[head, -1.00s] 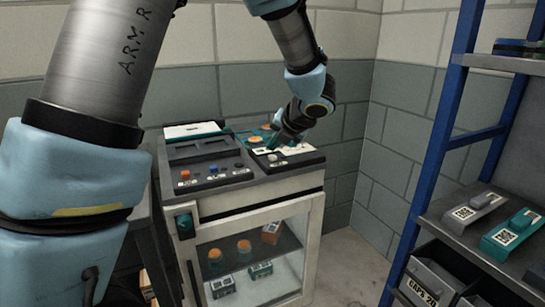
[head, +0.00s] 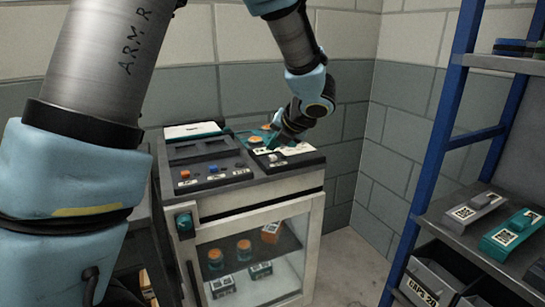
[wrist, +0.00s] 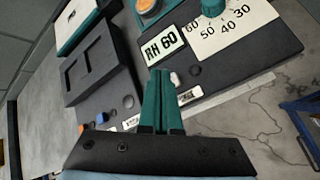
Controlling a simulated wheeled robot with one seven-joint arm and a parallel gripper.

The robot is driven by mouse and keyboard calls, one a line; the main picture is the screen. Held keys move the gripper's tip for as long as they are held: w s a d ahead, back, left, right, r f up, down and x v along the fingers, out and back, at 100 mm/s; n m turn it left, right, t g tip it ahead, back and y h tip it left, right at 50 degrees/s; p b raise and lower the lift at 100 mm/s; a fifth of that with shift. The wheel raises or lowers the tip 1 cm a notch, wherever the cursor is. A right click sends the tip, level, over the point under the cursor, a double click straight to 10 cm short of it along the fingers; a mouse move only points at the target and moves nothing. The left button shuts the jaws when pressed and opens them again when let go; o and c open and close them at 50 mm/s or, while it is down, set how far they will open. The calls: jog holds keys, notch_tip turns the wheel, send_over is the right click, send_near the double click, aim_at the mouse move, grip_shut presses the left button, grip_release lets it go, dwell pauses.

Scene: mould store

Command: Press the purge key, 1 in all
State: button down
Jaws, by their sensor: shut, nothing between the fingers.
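My gripper (head: 273,145) is shut and empty, with its teal fingers pointing down over the right control panel on the cabinet top. In the wrist view the closed fingertips (wrist: 161,73) show beside a small white key (wrist: 174,79); I cannot tell whether they touch anything. A pale key (head: 273,158) stands on that right panel in the head view, just in front of the fingers. The left panel carries an orange key (head: 185,174), a blue key (head: 213,169) and a dark key (head: 238,165). The key labels are too small to read, so I cannot tell which is purge.
The cabinet (head: 258,205) has a glass door with jars and boxes inside. A humidity display (wrist: 164,44) reads RH 60, beside a teal dial (wrist: 212,6). A blue-framed shelf (head: 445,130) with boxes stands at right. A block wall is close behind the cabinet.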

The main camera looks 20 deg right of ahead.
jog(key=shift+f+b, duration=0.35)
jog(key=shift+f, duration=0.05)
jog(key=shift+f+b, duration=0.35)
jog(key=shift+f, duration=0.15)
dwell(0.7)
dwell(0.3)
jog(key=shift+r+p, duration=0.8)
jog(key=shift+r, duration=0.15)
notch_tip(320, 180, up, 5)
jog(key=p, duration=0.4)
dwell(0.5)
